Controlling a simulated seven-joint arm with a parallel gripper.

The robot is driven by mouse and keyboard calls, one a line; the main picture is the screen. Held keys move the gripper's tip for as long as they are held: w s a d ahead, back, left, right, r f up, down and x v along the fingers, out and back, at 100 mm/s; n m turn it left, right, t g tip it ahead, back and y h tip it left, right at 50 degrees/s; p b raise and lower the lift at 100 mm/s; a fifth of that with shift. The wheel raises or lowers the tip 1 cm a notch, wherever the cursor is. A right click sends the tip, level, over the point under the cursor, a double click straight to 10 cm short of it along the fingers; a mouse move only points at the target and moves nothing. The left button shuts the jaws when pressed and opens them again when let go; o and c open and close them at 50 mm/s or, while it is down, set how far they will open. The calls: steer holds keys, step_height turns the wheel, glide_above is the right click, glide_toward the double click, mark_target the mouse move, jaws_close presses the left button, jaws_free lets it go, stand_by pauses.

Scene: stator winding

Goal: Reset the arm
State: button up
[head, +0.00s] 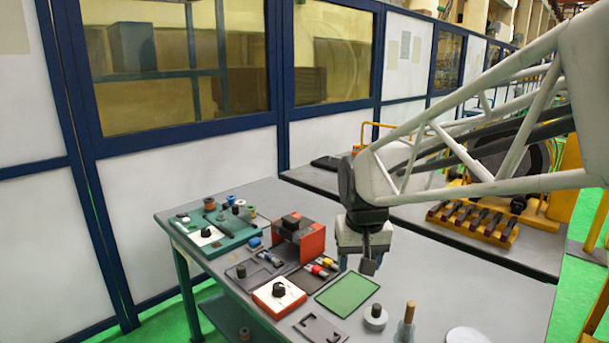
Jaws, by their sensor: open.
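My gripper (367,262) hangs from the end of the white lattice arm, pointing down above the grey workbench (440,270). It is open, and no object shows in it. It is just right of the orange-red box (313,243) and above the far edge of the green mat (347,295). The gap between its fingers is small in this view, and its height above the bench is hard to judge.
A green board with spools (228,237) lies at the left end. A white-topped box with a black knob (279,294), a grey cylinder (375,317) and a wooden-handled tool (407,322) stand near the front. Yellow machinery (475,222) stands behind. The bench's right part is mostly clear.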

steer(key=s+d+f, duration=0.1)
steer(key=s+d, duration=0.1)
steer(key=s, duration=0.4)
steer(key=s+d+f, duration=0.1)
steer(key=s+d, duration=0.2)
steer(key=s, duration=0.4)
steer(key=s+d+f+m, duration=0.1)
steer(key=s+d, duration=0.2)
steer(key=s, duration=0.4)
steer(key=shift+s+t, duration=0.25)
steer(key=shift+t, duration=0.15)
